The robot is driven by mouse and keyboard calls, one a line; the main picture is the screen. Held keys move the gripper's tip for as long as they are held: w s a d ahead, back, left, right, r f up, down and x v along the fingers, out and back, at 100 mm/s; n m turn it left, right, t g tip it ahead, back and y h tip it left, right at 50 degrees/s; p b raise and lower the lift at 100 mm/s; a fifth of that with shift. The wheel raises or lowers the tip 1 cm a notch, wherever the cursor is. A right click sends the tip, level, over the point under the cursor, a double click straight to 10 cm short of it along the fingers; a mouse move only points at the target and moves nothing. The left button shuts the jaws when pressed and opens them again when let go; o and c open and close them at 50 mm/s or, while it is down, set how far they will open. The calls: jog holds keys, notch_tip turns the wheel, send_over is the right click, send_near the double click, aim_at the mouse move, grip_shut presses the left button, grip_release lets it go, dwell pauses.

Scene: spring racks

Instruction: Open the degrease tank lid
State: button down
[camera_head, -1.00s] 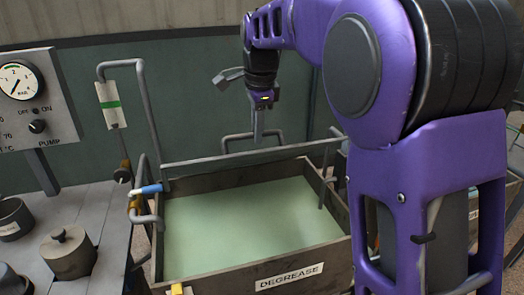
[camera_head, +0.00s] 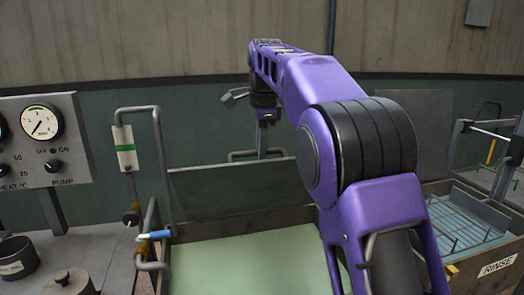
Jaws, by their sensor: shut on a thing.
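The degrease tank (camera_head: 166,265) is at the bottom middle, with pale green liquid showing inside; its front and label are out of the picture. The tank lid (camera_head: 225,197) is a dark grey panel standing up along the tank's back edge, its inner face toward me. The tube handle (camera_head: 237,155) shows above and behind the lid's top edge. My gripper (camera_head: 262,150) points down at the handle, behind the lid's top edge. It is shut on the handle; the fingertips are small and partly hidden by the lid.
A gauge panel (camera_head: 45,140) and a bench with lidded pots (camera_head: 70,283) are at the left. A bent pipe (camera_head: 160,165) stands beside the tank's left side. The rinse tank (camera_head: 490,262) is at the right. A green wall panel is behind.

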jog(key=shift+f, duration=0.35)
jog(key=c, duration=0.8)
grip_release()
jog(key=shift+w+a+f, duration=0.1)
jog(key=shift+w+a, duration=0.05)
jog(key=shift+w, duration=0.15)
jog(key=shift+c, duration=0.2)
jog(key=shift+o, duration=0.2)
jog(key=shift+s+r, duration=0.1)
jog(key=shift+r, duration=0.1)
jog(key=shift+r, duration=0.15)
jog(key=v, duration=0.7)
jog(key=shift+r, duration=0.1)
